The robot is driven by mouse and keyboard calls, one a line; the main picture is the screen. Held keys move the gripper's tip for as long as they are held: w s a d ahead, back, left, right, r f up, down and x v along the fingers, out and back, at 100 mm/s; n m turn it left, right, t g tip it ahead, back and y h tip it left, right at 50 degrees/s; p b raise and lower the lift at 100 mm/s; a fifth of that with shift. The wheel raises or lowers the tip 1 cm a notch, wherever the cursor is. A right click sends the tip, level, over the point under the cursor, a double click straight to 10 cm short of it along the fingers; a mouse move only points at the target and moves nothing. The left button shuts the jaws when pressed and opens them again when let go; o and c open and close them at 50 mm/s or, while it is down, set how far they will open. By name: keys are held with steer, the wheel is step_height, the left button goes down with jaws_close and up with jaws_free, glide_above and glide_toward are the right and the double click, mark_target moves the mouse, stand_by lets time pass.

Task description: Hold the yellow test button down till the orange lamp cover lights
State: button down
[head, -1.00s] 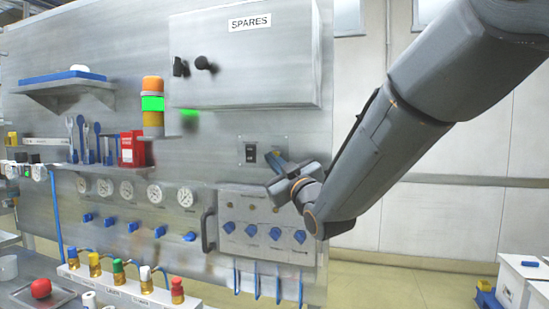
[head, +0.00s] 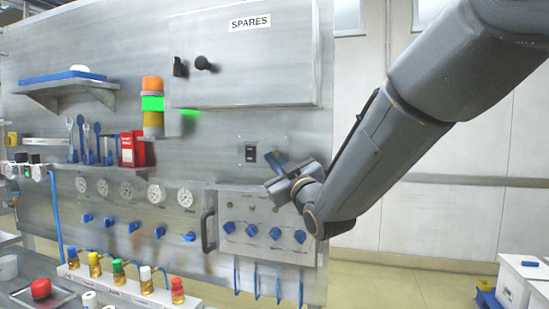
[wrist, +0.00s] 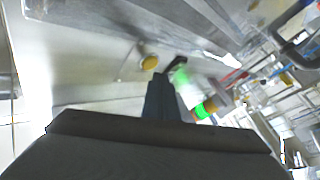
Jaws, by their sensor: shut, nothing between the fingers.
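A yellow round button (wrist: 149,62) shows on a pale metal face in the wrist view. It lies just beyond and left of my fingertips, with no clear contact visible. I cannot pick it out for sure in the head view. The orange lamp cover (head: 152,83) tops the stack light on the wall panel; it looks plain orange, while the green band (head: 152,103) below it is bright. My gripper (head: 274,159) is shut and empty, in front of the panel near a black switch. Its dark fingers also show in the wrist view (wrist: 166,80).
A grey control box (head: 265,246) with blue knobs and a black handle is below my gripper. A SPARES cabinet (head: 248,65) juts out above. A shelf with tools and a red box (head: 131,149) lies left.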

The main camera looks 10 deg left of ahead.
steer(key=shift+w, duration=0.15)
steer(key=shift+w+b, duration=0.3)
steer(key=shift+b, duration=0.1)
steer(key=shift+w+b, duration=0.3)
steer(key=shift+w, duration=0.05)
stand_by(0.8)
stand_by(0.8)
steer(key=shift+s, duration=0.8)
steer(key=shift+s+a+b, duration=0.2)
steer(key=shift+s+b, duration=0.25)
steer(key=shift+s, duration=2.05)
